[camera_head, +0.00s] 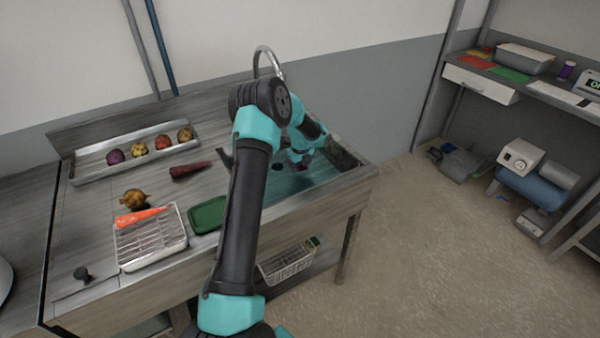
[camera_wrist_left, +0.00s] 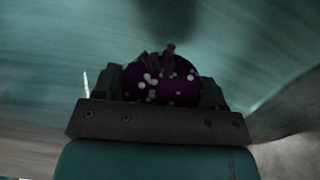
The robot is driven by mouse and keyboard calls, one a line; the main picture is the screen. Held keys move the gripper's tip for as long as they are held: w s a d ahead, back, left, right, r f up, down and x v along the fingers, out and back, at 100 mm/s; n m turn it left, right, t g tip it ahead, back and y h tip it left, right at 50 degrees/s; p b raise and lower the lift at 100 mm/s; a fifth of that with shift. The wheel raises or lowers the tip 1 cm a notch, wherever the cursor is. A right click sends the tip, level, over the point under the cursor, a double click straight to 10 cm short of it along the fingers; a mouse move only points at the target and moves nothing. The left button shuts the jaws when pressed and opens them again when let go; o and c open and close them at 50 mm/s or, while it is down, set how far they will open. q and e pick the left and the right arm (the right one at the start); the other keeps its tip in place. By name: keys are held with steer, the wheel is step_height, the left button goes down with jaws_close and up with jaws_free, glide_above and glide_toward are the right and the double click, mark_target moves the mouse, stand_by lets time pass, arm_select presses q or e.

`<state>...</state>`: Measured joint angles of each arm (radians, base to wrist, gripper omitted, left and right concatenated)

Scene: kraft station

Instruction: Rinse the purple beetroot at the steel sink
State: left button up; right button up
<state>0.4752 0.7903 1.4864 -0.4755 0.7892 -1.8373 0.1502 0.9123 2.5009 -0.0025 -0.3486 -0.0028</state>
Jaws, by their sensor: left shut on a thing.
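The purple beetroot (camera_wrist_left: 165,85) is between the fingers of my left gripper (camera_wrist_left: 163,78) in the wrist view. It is dark purple with pale spots or droplets and stalk stubs on top. In the head view my left gripper (camera_head: 298,160) reaches over the steel sink (camera_head: 300,182), and only a small purple bit shows there. Teal-tinted water or basin floor lies around it. The curved steel tap (camera_head: 268,52) rises behind. How deep the beetroot sits in the basin is hard to tell. My right gripper is not in view.
A steel tray (camera_head: 90,174) at the back left holds several round roots, one purple. A dark red root (camera_head: 190,170) and a yellow root (camera_head: 133,199) lie on the counter.

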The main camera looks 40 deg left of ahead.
arm_select(q)
step_height(320, 180, up, 16)
steer(key=shift+f, duration=0.15)
stand_by(1.8)
stand_by(2.3)
step_height(320, 180, up, 4)
stand_by(0.5)
stand_by(0.6)
